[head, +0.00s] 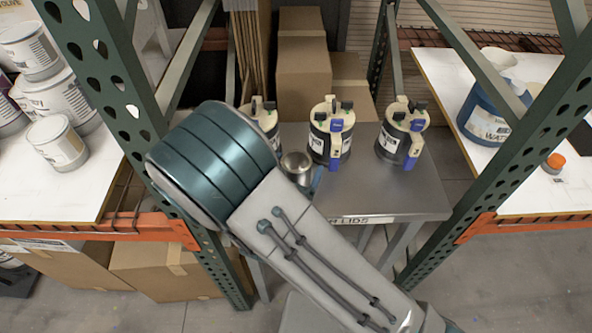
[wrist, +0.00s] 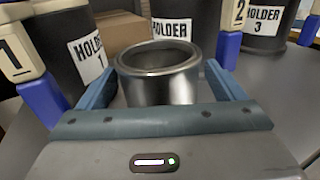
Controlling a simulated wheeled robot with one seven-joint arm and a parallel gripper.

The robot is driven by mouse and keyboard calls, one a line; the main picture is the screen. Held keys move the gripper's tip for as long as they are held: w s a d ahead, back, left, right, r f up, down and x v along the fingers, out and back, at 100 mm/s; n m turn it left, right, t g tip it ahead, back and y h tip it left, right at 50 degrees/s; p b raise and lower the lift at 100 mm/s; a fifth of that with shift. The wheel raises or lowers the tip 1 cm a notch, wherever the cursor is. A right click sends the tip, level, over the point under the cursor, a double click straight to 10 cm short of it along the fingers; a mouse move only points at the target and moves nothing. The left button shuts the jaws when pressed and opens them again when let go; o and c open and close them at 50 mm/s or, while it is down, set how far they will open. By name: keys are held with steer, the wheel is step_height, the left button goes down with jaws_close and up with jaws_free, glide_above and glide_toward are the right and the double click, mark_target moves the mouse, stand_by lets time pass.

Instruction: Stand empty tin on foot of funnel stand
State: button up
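An open, empty-looking silver tin (wrist: 160,85) stands upright between the two blue fingers of my gripper (wrist: 160,90) in the wrist view. The fingers lie close along its left and right sides. I cannot tell whether they press on it or leave a slight gap. The head view shows the tin (head: 297,163) over the grey table, just left of the middle holder, with a bit of a blue finger beside it. The tin's base is hidden, so I cannot tell if it touches the table. I cannot make out a funnel stand in either view.
Black holder 1 (head: 265,117), holder 2 (head: 330,132) and holder 3 (head: 403,133), with cream tops and blue handles, stand along the grey table (head: 370,190). Green rack posts flank it. White shelves hold paint cans (head: 57,142) at left and a blue jug (head: 490,105) at right. The table's front right is clear.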

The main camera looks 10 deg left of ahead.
steer(key=c, duration=1)
steer(key=shift+o, duration=0.2)
